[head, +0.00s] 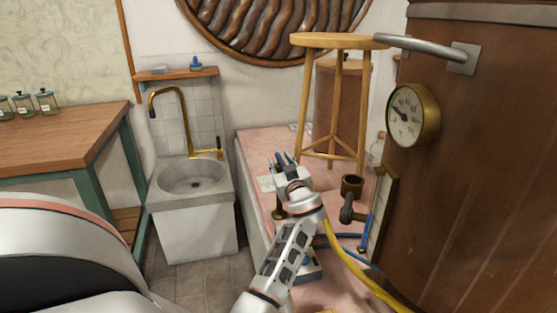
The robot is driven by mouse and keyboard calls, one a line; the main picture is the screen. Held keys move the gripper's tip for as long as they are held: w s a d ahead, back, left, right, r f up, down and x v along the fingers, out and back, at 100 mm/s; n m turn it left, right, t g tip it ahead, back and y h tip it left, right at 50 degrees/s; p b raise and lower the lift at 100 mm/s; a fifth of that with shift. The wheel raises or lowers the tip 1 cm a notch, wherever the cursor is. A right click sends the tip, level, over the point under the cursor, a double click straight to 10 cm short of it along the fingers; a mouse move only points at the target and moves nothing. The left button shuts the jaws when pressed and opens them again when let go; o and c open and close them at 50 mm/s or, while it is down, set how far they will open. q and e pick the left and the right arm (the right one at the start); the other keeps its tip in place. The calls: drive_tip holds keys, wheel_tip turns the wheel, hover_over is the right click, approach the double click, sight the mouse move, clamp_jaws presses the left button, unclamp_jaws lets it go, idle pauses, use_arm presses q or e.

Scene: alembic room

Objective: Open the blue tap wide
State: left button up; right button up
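My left gripper (283,160) is above the pink worktop, its dark fingers pointing away from me. Blue shows at the fingertips, but I cannot tell whether it is a tap handle or part of the gripper. The fingers are too small to read as open or shut. No blue tap shows clearly. A dark brass fitting with a spout (351,196) stands right of my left wrist, and another brass piece (278,213) is partly hidden by the wrist. My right gripper is not in view.
A wooden stool (332,41) stands on the pink worktop (258,146). A copper vessel with a gauge (411,114) fills the right side. Blue and yellow hoses (352,268) run by my arm. A sink (194,178) with a brass faucet (186,122) is left.

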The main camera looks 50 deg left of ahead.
use_arm(q)
clamp_jaws()
drive_tip(key=shift+t, duration=0.3)
